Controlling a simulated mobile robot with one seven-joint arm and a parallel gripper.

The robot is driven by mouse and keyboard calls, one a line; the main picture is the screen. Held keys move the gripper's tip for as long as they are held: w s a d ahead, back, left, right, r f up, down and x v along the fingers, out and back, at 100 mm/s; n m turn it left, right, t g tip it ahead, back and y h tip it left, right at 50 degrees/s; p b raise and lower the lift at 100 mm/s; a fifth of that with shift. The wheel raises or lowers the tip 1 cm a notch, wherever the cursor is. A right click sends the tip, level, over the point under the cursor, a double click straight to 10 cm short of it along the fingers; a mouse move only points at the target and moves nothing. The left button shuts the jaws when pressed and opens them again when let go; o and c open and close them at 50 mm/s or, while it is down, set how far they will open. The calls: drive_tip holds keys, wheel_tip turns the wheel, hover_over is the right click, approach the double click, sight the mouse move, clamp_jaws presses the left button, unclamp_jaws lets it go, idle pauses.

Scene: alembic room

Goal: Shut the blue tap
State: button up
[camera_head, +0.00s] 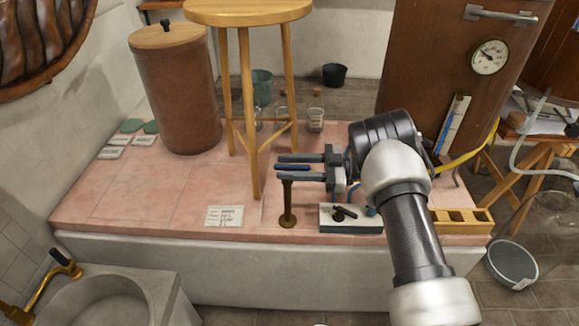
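A blue bar-shaped handle (292,167), which looks like that of the blue tap, sits on top of a thin brown upright post (287,205) near the front edge of the pink tiled platform. My gripper (290,167) reaches in from the right with its two dark fingers pointing left. The fingers lie on either side of the blue handle, one behind and one in front. They are apart from each other, but I cannot tell whether they press on the handle. The fingers hide part of the handle, and any spout is not clear.
A wooden stool (247,100) stands behind the post. A white block with a black fitting (350,214) and a wooden rack (461,216) lie to the right. A label card (225,216) lies left. A brown cylinder (178,95) stands at the back left.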

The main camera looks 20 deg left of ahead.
drive_tip(key=v, duration=1.2)
drive_tip(key=shift+p, duration=0.4)
drive_tip(key=shift+f, duration=0.1)
